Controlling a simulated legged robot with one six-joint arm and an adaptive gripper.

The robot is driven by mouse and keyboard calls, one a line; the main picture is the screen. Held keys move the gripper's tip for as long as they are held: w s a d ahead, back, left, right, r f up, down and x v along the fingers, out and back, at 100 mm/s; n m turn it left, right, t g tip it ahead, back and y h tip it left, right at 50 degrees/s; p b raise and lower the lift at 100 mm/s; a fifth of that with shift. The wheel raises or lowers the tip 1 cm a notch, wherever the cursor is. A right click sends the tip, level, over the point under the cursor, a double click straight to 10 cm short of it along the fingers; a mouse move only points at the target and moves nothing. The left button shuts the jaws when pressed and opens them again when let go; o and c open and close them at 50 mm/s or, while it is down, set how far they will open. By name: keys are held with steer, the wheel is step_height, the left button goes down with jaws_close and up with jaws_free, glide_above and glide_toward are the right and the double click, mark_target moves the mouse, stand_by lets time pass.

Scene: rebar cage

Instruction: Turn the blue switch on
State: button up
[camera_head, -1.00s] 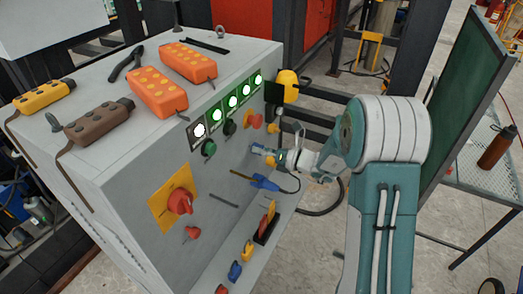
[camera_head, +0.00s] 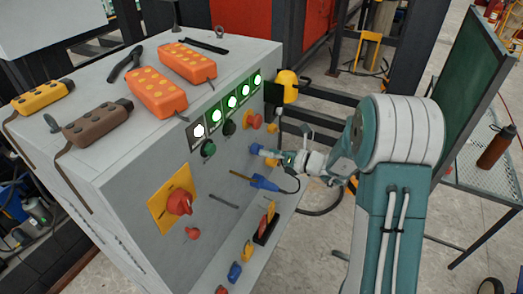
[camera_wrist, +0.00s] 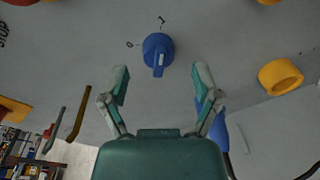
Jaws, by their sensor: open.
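The blue switch (camera_wrist: 158,47) is a round knob with a raised grip, in the upper middle of the wrist view. Its grip points toward the bottom of that view, with a white mark on it. A "0" is printed to its upper left and a "1" just above it. In the head view the blue switch (camera_head: 255,149) is on the cabinet's front panel, just left of my gripper (camera_head: 277,155). In the wrist view my gripper (camera_wrist: 161,80) is open, one finger on each side below the knob, with nothing between the fingers but panel and the grip's end.
The grey cabinet (camera_head: 115,190) carries lit green buttons (camera_head: 232,101), a red rotary switch (camera_head: 179,202) and a red knob (camera_head: 253,121). A blue-handled tool (camera_head: 264,183) lies below my gripper.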

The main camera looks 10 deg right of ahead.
steer(key=f+v, duration=0.1)
steer(key=v, duration=0.8)
steer(key=shift+d+r, duration=0.15)
steer(key=shift+r, duration=0.25)
steer(key=shift+s, duration=0.1)
steer(key=s+a+r+n+g+h, duration=0.25)
steer(key=s+a+n+g, duration=0.2)
steer(key=s+n, duration=0.3)
steer(key=s+a+r+n+g+h, duration=0.2)
steer(key=s+a+r+n+g, duration=0.25)
steer(key=s+n, duration=0.35)
steer(key=s+d+r+n+t+h, duration=0.2)
steer(key=s+d+n+h, duration=0.1)
steer(key=n, duration=0.5)
steer(key=s+d+r+n+t+h, duration=0.2)
steer(key=s+n+h, duration=0.4)
steer(key=s+n, duration=0.1)
steer(key=shift+s+d+r+n+t, duration=0.25)
steer(key=shift+d+n+t, duration=0.15)
steer(key=shift+n, duration=0.45)
steer(key=shift+w, duration=0.1)
